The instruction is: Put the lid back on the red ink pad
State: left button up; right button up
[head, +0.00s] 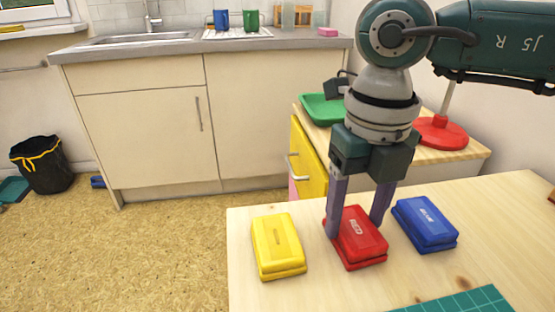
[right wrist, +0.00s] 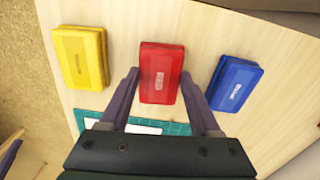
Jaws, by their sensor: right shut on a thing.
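The red ink pad (head: 358,256) lies on the wooden table in front of me, with its red lid (head: 362,236) on top, labelled RED. The lid sits over the base and looks level; I cannot tell whether it is fully seated. My right gripper (head: 356,226) points down, one finger at each side of the lid, shut on it. In the right wrist view the lid (right wrist: 161,75) shows between the two fingertips (right wrist: 160,82).
A yellow ink pad (head: 278,245) stands left of the red one and a blue ink pad (head: 425,223) right of it, both lidded, with bare table between. A green mat (head: 460,302) lies at the near edge. A side cabinet with a green tray (head: 322,108) stands behind.

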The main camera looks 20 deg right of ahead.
jog(key=o, duration=1.4)
jog(key=shift+r+p, duration=3.15)
jog(key=shift+r, duration=0.4)
jog(key=shift+c, duration=1.2)
grip_shut()
